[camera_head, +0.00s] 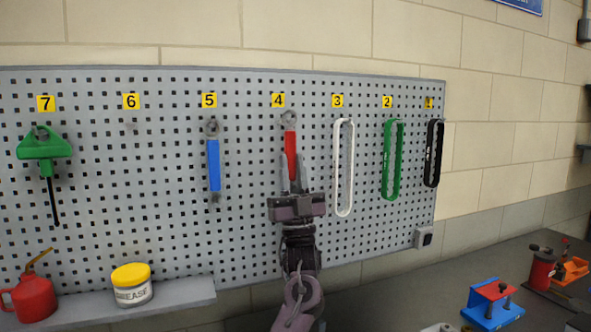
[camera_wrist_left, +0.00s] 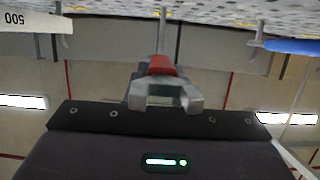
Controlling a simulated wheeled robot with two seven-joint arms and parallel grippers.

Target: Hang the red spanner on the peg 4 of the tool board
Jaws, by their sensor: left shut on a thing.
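The red spanner (camera_head: 290,146) is upright in front of the tool board (camera_head: 165,185), with its grey ring end just under the yellow number 4 label (camera_head: 278,100). My left gripper (camera_head: 291,187) is shut on its lower part from below. In the left wrist view the red handle (camera_wrist_left: 161,65) shows between the fingers (camera_wrist_left: 163,95). The ring end is at the place of peg 4; I cannot tell whether it is around the peg or only in front of it. My right gripper is not in view.
A blue spanner (camera_head: 213,165) hangs at 5 on the left, and a white long loop-shaped tool (camera_head: 343,170) at 3 close on the right. Green (camera_head: 391,160) and black (camera_head: 433,155) ones hang farther right. Below left, a shelf (camera_head: 190,293) holds a grease tin (camera_head: 132,290).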

